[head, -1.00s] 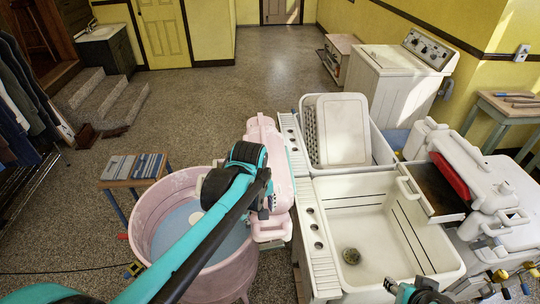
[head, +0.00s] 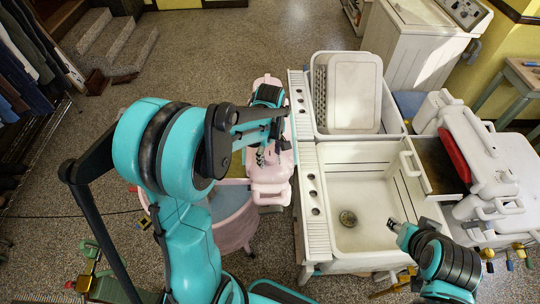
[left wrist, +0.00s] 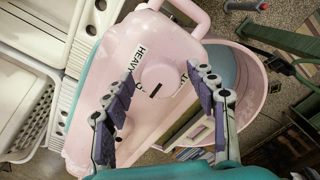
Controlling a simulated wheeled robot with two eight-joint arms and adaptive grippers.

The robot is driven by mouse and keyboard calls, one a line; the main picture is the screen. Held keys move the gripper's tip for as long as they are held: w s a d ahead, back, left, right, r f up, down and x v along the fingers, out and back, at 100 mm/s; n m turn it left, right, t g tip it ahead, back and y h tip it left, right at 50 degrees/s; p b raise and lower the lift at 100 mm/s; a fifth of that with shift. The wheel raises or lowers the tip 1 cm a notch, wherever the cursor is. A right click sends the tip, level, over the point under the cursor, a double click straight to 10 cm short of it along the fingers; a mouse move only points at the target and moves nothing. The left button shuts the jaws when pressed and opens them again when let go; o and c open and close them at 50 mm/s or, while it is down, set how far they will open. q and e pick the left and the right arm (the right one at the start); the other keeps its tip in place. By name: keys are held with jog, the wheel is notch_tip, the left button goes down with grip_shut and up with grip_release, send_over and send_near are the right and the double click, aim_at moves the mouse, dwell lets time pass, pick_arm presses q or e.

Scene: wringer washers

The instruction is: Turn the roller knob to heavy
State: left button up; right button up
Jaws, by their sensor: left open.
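The pink wringer (head: 268,185) stands over the pink tub (head: 235,222), left of the white double sink. In the left wrist view, its pink round roller knob (left wrist: 160,76) shows a short dark mark on its face. The word HEAVY (left wrist: 138,62) is printed to the knob's upper left; other lettering is partly hidden by the fingers. My left gripper (left wrist: 157,80) is open, its purple-padded fingers on either side of the knob, with no clear contact. In the head view it is over the wringer (head: 262,153). My right gripper (head: 399,230) is by the sink's front right corner; its jaws are unclear.
The white double sink (head: 318,245) with a ribbed divider stands right of the wringer. A white basket (head: 353,90) sits in its far basin. A white wringer unit (head: 485,160) is at the right. Open floor lies behind the tub.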

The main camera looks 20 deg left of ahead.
pick_arm(q)
jog(key=shift+s+f, duration=0.1)
jog(key=shift+c, duration=1.1)
jog(key=c, duration=0.9)
jog(key=shift+c, duration=0.2)
